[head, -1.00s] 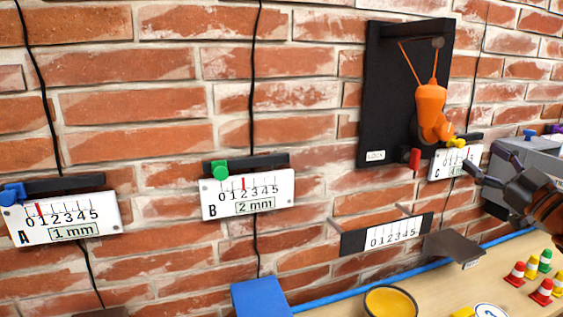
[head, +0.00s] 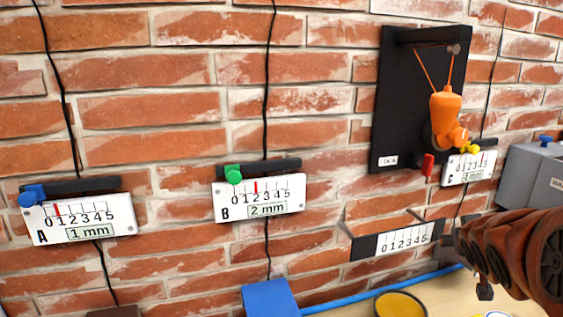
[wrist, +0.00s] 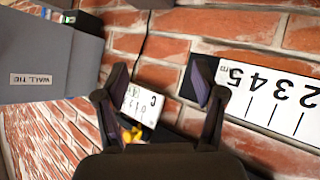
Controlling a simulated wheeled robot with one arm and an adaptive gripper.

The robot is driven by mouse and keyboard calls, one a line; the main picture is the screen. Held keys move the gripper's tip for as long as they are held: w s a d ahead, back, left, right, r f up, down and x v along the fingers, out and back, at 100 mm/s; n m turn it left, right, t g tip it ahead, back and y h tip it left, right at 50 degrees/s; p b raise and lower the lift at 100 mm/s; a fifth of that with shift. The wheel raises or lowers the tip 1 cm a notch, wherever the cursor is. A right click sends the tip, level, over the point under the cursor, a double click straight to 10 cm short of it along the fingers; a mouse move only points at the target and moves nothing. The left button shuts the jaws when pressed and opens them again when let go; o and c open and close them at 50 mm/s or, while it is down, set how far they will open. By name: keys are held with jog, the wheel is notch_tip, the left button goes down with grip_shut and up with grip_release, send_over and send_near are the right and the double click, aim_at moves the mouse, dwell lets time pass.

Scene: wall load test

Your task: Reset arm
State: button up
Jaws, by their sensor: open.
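My gripper (wrist: 160,88) is open and empty in the wrist view, its two dark fingers spread apart. In the head view my arm reaches in from the right, and the gripper end lies by the right end of the lower scale plate (head: 405,238). That plate looms large at the right of the wrist view (wrist: 268,100), close to one finger; I cannot tell whether they touch. Gauge C (head: 470,167), with a yellow knob, shows beyond the fingers in the wrist view (wrist: 140,104).
Gauge A (head: 80,217) with a blue knob and gauge B (head: 262,198) with a green knob hang on the brick wall. An orange device sits on a black board (head: 400,90). A grey box (head: 535,175) stands right, a blue block (head: 270,298) and yellow dish (head: 398,304) below.

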jog(key=s+a+f+n+g+y, duration=0.1)
jog(key=s+a+f+g+y, duration=0.2)
jog(key=s+a, duration=0.9)
jog(key=s+a+f+n+g+y, duration=0.1)
jog(key=s+a+f+g, duration=0.8)
jog(key=s, duration=0.9)
jog(key=a+f+y, duration=0.1)
jog(key=a, duration=0.2)
jog(key=shift+s+a+f+y+p, duration=0.15)
jog(key=shift+s+a+y+p, duration=0.05)
jog(key=shift+y+p, duration=0.2)
jog(key=shift+c, duration=0.2)
